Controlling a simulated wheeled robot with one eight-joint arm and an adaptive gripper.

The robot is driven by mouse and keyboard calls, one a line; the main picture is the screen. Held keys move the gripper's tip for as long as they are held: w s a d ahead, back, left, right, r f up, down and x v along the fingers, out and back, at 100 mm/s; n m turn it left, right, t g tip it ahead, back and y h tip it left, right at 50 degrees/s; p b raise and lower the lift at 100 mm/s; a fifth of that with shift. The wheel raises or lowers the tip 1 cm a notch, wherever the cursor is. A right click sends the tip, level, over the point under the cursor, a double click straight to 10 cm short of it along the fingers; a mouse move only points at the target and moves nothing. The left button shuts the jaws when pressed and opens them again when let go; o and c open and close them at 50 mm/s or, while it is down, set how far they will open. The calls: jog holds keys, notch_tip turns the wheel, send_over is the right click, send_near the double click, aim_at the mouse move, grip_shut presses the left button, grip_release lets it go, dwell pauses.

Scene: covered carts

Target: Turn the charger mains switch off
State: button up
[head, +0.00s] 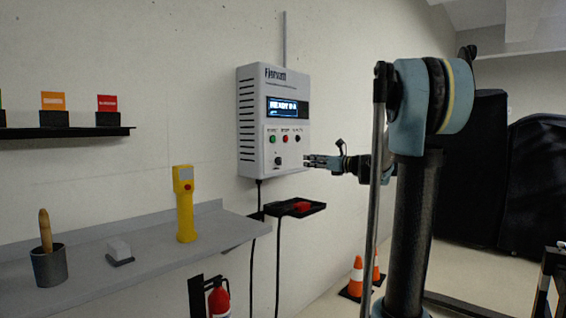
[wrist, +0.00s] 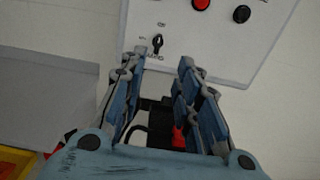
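The charger (head: 246,150) is a white-grey box on the wall with a lit screen (head: 288,106) and a row of green, red and black buttons. Below the row is a small black switch knob (head: 278,161) with tiny labels I cannot read; I take it as the mains switch. In the wrist view the knob (wrist: 157,43) stands roughly upright, just beyond my fingertips. My gripper (head: 308,161) is to the right of the knob in the head view. In the wrist view my gripper (wrist: 162,60) is open, its fingers apart with nothing between the tips. The knob appears untouched.
A small black shelf (head: 262,211) with a red item (head: 301,206) is below the charger. A grey ledge (head: 150,252) at left holds a yellow handheld device (head: 185,205), a pot (head: 48,268) and a small block (head: 119,250). Orange cones (head: 357,275) stand on the floor.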

aim_at(279, 161)
jog(key=x, duration=1.7)
grip_shut()
